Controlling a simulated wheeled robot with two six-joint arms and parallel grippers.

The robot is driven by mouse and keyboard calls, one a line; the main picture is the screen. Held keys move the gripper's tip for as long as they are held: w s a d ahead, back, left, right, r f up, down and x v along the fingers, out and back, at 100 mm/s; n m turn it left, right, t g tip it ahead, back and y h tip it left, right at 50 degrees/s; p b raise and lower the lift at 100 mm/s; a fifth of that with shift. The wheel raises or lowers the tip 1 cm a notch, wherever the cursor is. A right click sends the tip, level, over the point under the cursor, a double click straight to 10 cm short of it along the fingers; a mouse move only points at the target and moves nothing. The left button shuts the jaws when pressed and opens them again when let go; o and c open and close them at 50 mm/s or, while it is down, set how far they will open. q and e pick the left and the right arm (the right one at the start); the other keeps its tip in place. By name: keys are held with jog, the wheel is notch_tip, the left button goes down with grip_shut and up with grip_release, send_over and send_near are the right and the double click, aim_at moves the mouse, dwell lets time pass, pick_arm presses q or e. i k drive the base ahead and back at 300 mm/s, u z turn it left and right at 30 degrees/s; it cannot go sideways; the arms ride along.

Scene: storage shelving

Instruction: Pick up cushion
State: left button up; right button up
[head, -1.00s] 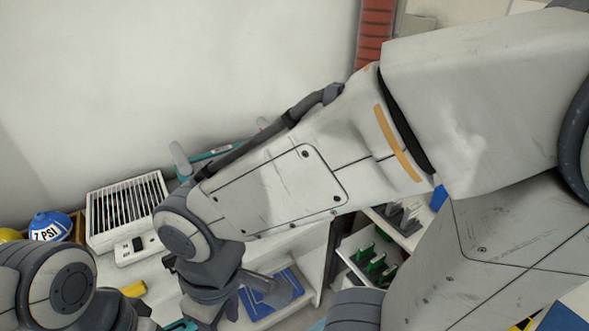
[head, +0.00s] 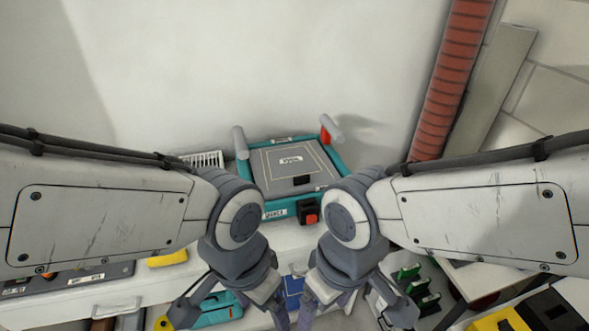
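I cannot make out a cushion for certain in the head view. My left gripper (head: 232,308) points down at the bottom centre-left, its fingers spread apart with nothing seen held. A teal tool case (head: 218,307) shows below and behind it. My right gripper (head: 356,308) points down at the bottom centre-right, its fingers also spread apart with nothing seen held. The lower ends of both grippers are close to or past the picture's bottom edge. A blue flat item (head: 292,286) shows partly between the two grippers, mostly hidden.
A teal-framed device with a grey top (head: 291,168) stands on the white shelf unit (head: 150,290) against the wall. A red ribbed column (head: 452,80) rises behind at right. Green items (head: 420,285) stand at lower right. A yellow item (head: 167,258) lies at left.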

aim_at(292, 169)
jog(key=u, duration=0.5)
jog(key=k, duration=0.55)
jog(key=z, duration=0.25)
jog(key=i, duration=1.25)
jog(key=u, duration=0.7)
